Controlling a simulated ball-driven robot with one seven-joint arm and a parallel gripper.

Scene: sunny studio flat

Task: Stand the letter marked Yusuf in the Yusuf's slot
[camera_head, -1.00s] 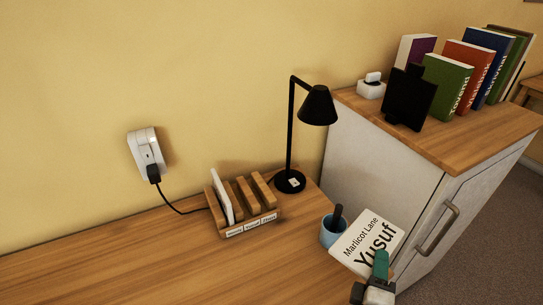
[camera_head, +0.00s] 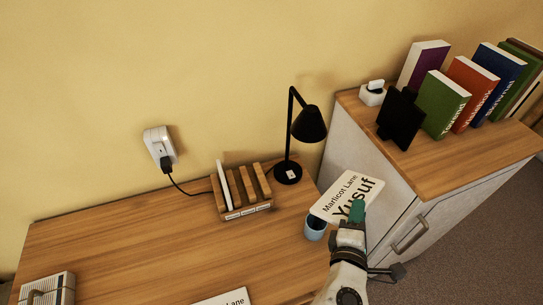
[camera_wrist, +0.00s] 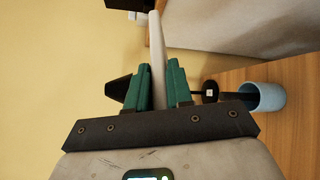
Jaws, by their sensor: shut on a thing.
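The white letter (camera_head: 338,201) reads "Marlicot Lane" and "Yusuf". My gripper (camera_head: 356,212) is shut on its lower right corner and holds it tilted, in front of the cabinet and above the blue cup. In the wrist view the letter (camera_wrist: 157,55) shows edge-on between the green fingers of my gripper (camera_wrist: 157,88). The wooden letter rack (camera_head: 246,211) stands on the desk to the left of the letter, apart from it. A white letter (camera_head: 228,187) stands in its left slot; the other slots look empty. The rack's front labels are too small to read.
A black lamp (camera_head: 309,124) stands between rack and cabinet (camera_head: 357,140). The blue cup (camera_head: 315,232) stands on the desk below the held letter. Another letter (camera_head: 226,298) lies at the bottom edge, partly cut off. A striped box (camera_head: 48,288) is at lower left. The desk's middle is clear.

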